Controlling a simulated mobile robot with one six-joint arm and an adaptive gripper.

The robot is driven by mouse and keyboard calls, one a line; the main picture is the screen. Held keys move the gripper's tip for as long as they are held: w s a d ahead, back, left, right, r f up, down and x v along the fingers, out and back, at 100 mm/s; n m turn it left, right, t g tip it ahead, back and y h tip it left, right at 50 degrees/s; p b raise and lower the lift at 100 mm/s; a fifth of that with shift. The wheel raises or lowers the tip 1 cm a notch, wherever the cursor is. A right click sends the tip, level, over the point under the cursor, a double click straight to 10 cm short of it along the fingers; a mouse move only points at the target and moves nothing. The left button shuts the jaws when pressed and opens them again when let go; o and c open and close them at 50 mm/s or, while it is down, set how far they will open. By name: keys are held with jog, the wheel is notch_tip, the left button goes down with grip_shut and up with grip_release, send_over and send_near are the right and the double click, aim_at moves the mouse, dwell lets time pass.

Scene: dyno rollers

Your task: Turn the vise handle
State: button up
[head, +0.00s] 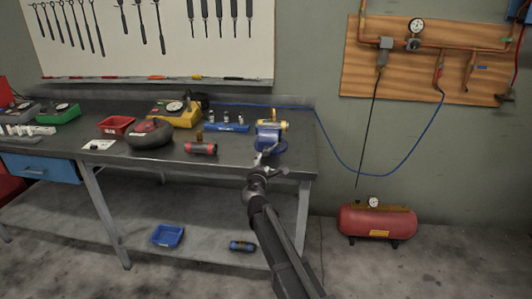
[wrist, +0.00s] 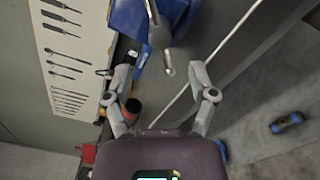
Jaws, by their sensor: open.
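The blue vise (head: 270,143) is mounted at the right front corner of the workbench. In the wrist view the vise body (wrist: 128,16) is at the top, cut off by the frame edge. My gripper (wrist: 160,72) is open, one finger on each side of the handle's end, with visible gaps and nothing held. In the head view my gripper (head: 264,170) is just in front of the vise and partly hides the handle.
The workbench (head: 232,170) holds a red cylinder (head: 201,149), a dark round object (head: 149,134), a yellow box (head: 174,116) and a red bin (head: 115,127). A blue bin (head: 168,236) and blue cylinder (head: 242,246) are below. A red air tank (head: 378,222) stands right, with clear floor around it.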

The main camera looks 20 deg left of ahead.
aim_at(265, 154)
jog(key=x, duration=0.8)
jog(key=shift+w+a, duration=0.1)
jog(key=shift+w, duration=0.15)
grip_shut()
